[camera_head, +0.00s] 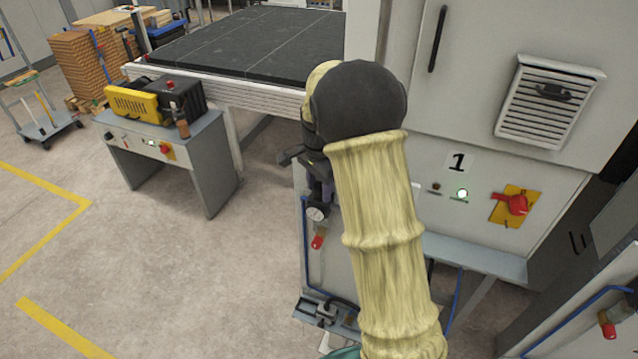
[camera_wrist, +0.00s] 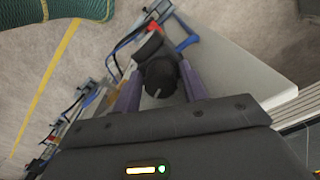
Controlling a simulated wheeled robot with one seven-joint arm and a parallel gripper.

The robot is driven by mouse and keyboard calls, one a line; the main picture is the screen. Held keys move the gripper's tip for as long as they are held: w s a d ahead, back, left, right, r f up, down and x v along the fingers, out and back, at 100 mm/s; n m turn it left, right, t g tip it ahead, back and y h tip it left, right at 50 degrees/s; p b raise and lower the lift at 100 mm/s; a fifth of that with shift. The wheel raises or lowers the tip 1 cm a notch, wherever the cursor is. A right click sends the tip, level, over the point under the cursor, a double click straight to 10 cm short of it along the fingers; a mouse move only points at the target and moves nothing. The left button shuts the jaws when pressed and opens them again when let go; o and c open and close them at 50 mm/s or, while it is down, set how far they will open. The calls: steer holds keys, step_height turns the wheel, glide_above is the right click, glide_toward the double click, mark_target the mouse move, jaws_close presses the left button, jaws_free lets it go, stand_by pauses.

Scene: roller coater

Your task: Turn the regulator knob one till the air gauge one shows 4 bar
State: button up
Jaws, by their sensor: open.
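A dark round knob (camera_wrist: 160,76) shows in the wrist view, and it appears to be regulator knob one. My gripper (camera_wrist: 159,84) is open, with one purple-grey finger on each side of the knob. Whether the fingers touch it I cannot tell. The gauge is too small to read. My arm and gripper hide the knob there.
A red-handled valve (camera_head: 317,241) hangs below the gauge, with a blue hose (camera_head: 305,250) beside it. A red switch (camera_head: 516,204) and a lit lamp (camera_head: 462,194) are on the cabinet to the right. A small table (camera_head: 205,135) stands left; floor between is clear.

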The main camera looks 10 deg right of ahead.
steer(key=shift+c, duration=0.2)
steer(key=c, duration=0.7)
steer(key=shift+o, duration=0.2)
steer(key=shift+n, duration=0.5)
steer(key=n, duration=0.3)
steer(key=shift+n+b, duration=0.3)
steer(key=n, duration=0.4)
steer(key=shift+d, duration=0.1)
steer(key=shift+r, duration=0.1)
steer(key=o, duration=0.7)
steer(key=shift+s, duration=0.1)
